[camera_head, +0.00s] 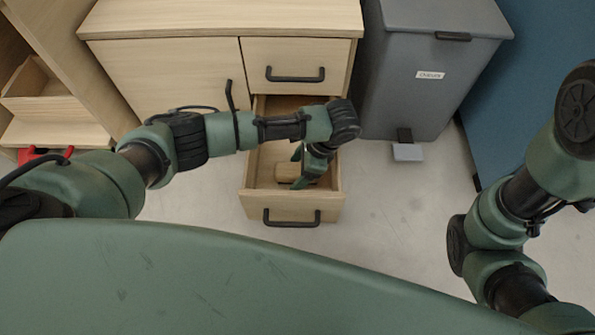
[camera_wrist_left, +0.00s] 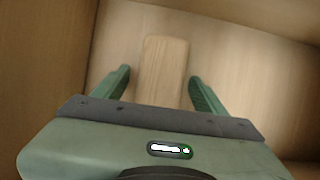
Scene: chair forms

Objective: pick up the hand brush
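The hand brush (camera_wrist_left: 163,75) shows as a light wooden block in the left wrist view, lying in the open drawer (camera_head: 250,206). In the head view a part of it (camera_head: 287,171) shows beside my gripper; the rest is hidden behind the gripper. No bristles can be seen. My left gripper (camera_wrist_left: 160,75) reaches down into the drawer in the head view (camera_head: 303,172). Its two green fingers are spread, one on each side of the wood, with a gap on both sides. My right gripper is out of the picture; only my right arm shows.
The drawer's walls stand close around my left gripper. A closed drawer (camera_head: 297,58) is above it in the wooden cabinet (camera_head: 160,75). A grey pedal bin (camera_head: 425,85) stands to the right. A red object (camera_head: 40,154) lies at the far left. Floor right of the drawer is clear.

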